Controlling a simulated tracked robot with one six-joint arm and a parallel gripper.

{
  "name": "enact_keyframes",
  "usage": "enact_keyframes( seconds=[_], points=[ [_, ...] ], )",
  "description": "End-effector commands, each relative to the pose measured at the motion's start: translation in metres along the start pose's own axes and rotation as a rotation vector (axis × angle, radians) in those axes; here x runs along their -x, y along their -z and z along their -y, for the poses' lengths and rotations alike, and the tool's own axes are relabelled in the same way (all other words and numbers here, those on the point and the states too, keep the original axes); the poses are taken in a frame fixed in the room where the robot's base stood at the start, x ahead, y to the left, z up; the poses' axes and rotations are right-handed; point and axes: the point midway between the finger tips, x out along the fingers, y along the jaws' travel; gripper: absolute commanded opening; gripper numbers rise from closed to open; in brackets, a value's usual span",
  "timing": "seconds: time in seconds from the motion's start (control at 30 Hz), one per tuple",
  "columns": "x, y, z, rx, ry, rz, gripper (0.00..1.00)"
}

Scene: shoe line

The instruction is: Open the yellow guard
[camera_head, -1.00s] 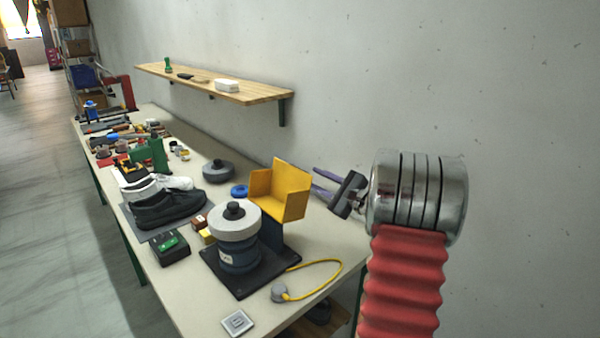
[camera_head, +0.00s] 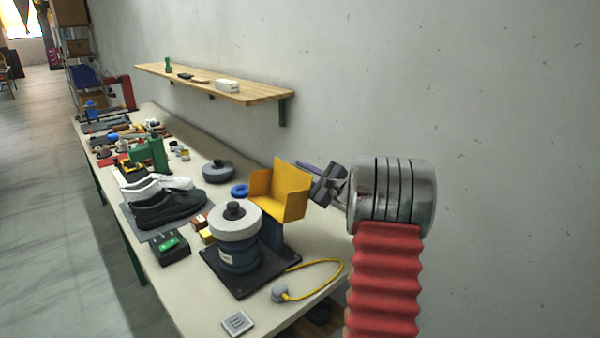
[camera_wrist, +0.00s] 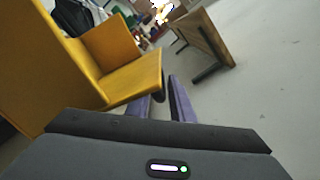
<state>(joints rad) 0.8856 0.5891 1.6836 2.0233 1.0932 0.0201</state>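The yellow guard (camera_head: 282,190) is a bent panel with side wings on the blue and grey machine (camera_head: 238,240) at the table's near end. In the head view, my gripper (camera_head: 307,168) is at the guard's right, level with its upper part. Its purple fingers are partly hidden behind the right wing. In the wrist view, the guard (camera_wrist: 125,75) fills the left side, and my gripper (camera_wrist: 166,92) shows two fingers with a gap between them. The guard's near wing edge partly covers the left finger. I cannot tell whether they touch. Nothing shows held.
A yellow cable with a grey end (camera_head: 280,293) lies right of the machine. A wall shelf (camera_head: 215,82) is above the table. The wall is close behind my gripper.

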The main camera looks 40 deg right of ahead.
Motion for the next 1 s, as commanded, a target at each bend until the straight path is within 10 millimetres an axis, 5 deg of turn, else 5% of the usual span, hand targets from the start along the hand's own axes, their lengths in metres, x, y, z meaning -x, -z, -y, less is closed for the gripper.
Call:
enact_keyframes(
  seconds=[0.27,1.0],
  points=[
    [0.000,0.000,0.001,0.001,0.002,0.000,0.01],
    [0.012,0.001,0.017,0.037,0.026,-0.014,0.00]
  ],
)
